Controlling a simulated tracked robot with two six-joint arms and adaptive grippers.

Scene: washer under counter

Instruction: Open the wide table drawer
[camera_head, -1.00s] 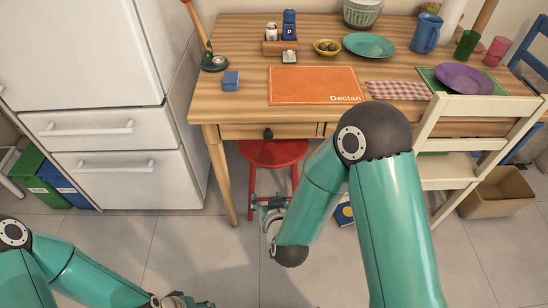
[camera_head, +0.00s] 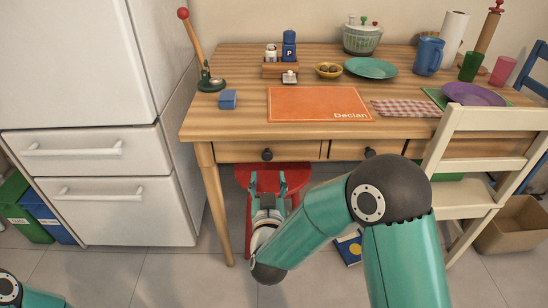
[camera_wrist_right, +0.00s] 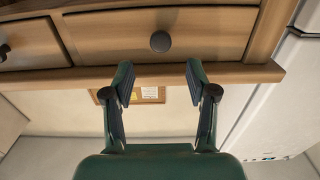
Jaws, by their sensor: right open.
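The wooden table (camera_head: 194,124) has a wide left drawer (camera_head: 231,152) with a dark round knob (camera_head: 267,154). The drawer looks shut. In the right wrist view the drawer front (camera_wrist_right: 105,36) and its knob (camera_wrist_right: 160,41) show beyond my fingers. My right gripper (camera_head: 268,184) is open and empty, just below and in front of the knob, apart from it. In the wrist view the fingertips (camera_wrist_right: 159,72) stand either side of the knob's line. My left gripper is out of view; only a bit of that arm shows at the bottom left.
A second, narrower drawer with a knob (camera_head: 369,152) is to the right. A red stool (camera_head: 290,180) stands under the table behind my gripper. A cream chair (camera_head: 470,150) blocks the right side. A white fridge (camera_head: 80,145) stands at the left.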

